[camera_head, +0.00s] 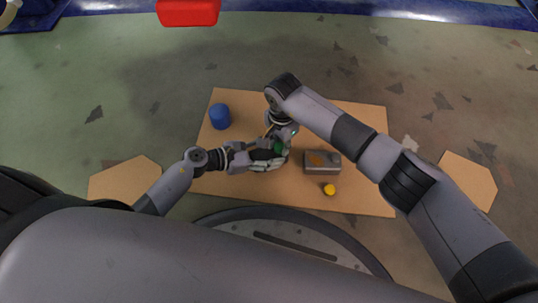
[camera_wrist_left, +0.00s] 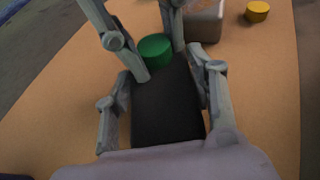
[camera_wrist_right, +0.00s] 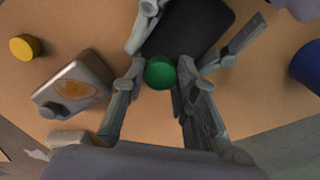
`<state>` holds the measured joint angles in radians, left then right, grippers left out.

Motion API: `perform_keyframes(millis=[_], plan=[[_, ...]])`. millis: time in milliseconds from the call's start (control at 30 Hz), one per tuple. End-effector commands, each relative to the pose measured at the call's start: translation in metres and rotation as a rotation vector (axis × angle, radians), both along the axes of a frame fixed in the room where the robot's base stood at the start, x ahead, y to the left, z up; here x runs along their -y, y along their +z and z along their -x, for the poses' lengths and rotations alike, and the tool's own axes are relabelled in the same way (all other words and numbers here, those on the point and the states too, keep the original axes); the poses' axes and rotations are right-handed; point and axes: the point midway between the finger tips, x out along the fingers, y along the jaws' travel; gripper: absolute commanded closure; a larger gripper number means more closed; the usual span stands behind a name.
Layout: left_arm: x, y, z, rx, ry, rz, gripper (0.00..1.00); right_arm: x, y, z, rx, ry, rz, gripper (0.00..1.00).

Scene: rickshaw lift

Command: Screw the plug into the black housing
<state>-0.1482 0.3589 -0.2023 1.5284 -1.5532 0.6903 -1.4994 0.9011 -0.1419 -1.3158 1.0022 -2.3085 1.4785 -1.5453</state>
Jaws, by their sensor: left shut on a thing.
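The black housing (camera_wrist_left: 165,105) is a dark block gripped between the fingers of my left gripper (camera_wrist_left: 160,85); it also shows in the right wrist view (camera_wrist_right: 187,28). The green round plug (camera_wrist_left: 155,50) is at the housing's far end in the left wrist view. In the right wrist view the plug (camera_wrist_right: 160,73) lies between the fingertips of my right gripper (camera_wrist_right: 160,68). Those fingers stand close on both sides of it; whether they press on it is unclear. Whether the plug is seated in the housing is hidden. In the head view both grippers meet around the plug (camera_head: 280,147).
A grey metal box with an orange patch (camera_head: 322,160) and a yellow cylinder (camera_head: 329,189) are right of the grippers on the tan table (camera_head: 350,200). A blue cylinder (camera_head: 220,116) stands at the back left. A red block (camera_head: 188,12) is at the top. The table's front right is bare.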

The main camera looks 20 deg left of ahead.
Motion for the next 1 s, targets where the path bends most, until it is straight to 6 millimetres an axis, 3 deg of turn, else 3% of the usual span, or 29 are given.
perform_keyframes(millis=[333, 567, 667, 1000], plan=[[-0.0005, -0.0006, 0.0, 0.0, 0.0, -0.003, 1.0, 0.0, 0.0003, -0.0004, 0.001, 0.0, 0.0, 1.0], [-0.0005, -0.0006, 0.0001, 0.0, 0.0, -0.003, 1.0, 0.0002, 0.0003, -0.0007, 0.001, -0.025, 0.0, 1.0], [-0.0005, -0.0006, 0.0001, 0.0, 0.0, -0.003, 1.0, 0.0003, 0.0005, -0.0012, 0.004, -0.123, 0.0, 1.0], [-0.0005, -0.0006, 0.0001, 0.0, 0.001, -0.002, 1.0, 0.001, -0.0003, -0.0009, 0.003, -0.747, 0.001, 1.0]])
